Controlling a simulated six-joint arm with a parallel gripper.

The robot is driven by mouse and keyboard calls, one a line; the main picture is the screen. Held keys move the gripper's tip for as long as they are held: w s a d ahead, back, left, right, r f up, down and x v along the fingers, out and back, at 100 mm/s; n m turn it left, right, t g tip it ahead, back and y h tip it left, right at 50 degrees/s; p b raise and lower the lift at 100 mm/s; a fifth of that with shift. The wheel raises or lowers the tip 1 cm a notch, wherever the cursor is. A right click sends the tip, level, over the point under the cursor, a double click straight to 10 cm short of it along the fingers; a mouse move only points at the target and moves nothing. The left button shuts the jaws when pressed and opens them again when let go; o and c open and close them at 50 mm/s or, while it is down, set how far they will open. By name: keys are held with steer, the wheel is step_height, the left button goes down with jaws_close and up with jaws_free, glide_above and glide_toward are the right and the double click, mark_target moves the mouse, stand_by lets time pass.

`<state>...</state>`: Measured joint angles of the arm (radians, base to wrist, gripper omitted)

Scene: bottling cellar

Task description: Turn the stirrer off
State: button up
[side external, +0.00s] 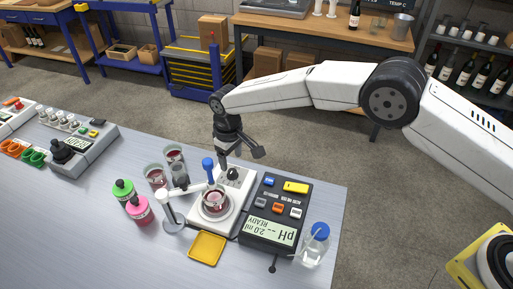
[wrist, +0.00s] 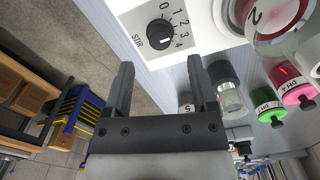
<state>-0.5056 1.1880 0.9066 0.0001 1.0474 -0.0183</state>
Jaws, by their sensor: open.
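The stirrer (side external: 229,213) is a white box with a round plate. A beaker of red liquid (side external: 215,200) stands on the plate. Its black knob (side external: 233,174) is at the far end. In the wrist view the knob (wrist: 160,33) sits beside a dial marked STIR and 0 to 4; I cannot tell surely which number it points at. My gripper (side external: 241,156) is open and empty, just beyond and above the knob end. In the wrist view the spread fingers (wrist: 160,62) point toward the panel, with the knob ahead between their lines, apart from them.
A dark pH meter (side external: 267,234) stands right of the stirrer, with a blue-capped bottle (side external: 315,243) beside it. Green-capped (side external: 123,190) and pink (side external: 139,209) bottles, glasses (side external: 156,176) and an electrode stand (side external: 173,222) crowd the left. A yellow tray (side external: 207,248) lies in front.

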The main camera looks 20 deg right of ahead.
mark_target(232, 171)
steer(key=shift+f, duration=2.35)
jaws_close()
